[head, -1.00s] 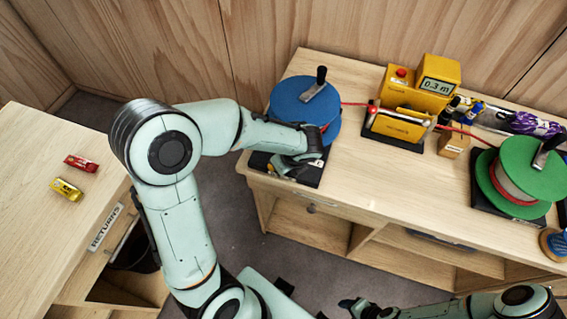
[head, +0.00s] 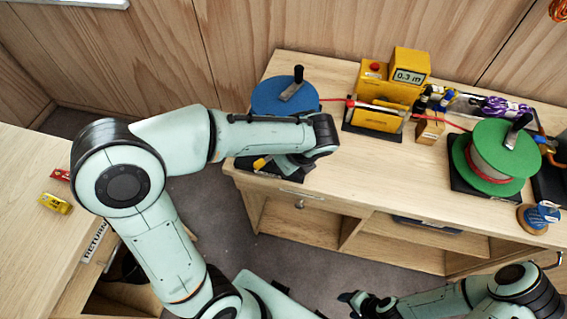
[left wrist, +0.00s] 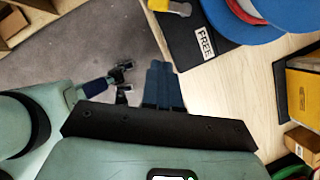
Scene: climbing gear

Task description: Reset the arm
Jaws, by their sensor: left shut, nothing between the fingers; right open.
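My left arm comes in from the left in the head view and reaches over the front of the blue reel (head: 283,96). Its fingers are hidden there behind the wrist. In the left wrist view my left gripper (left wrist: 163,85) is shut and empty, over the bench's front edge, beside the black base with the FREE label (left wrist: 205,42). My right gripper (head: 354,301) is open and empty, low in front of the bench in the head view.
The bench (head: 350,180) holds a yellow meter reading 0.3 m (head: 408,68), a yellow guide block (head: 378,116) and a green reel (head: 495,160). A red line runs between the reels. A side table at left carries a yellow piece (head: 55,203) and a red one.

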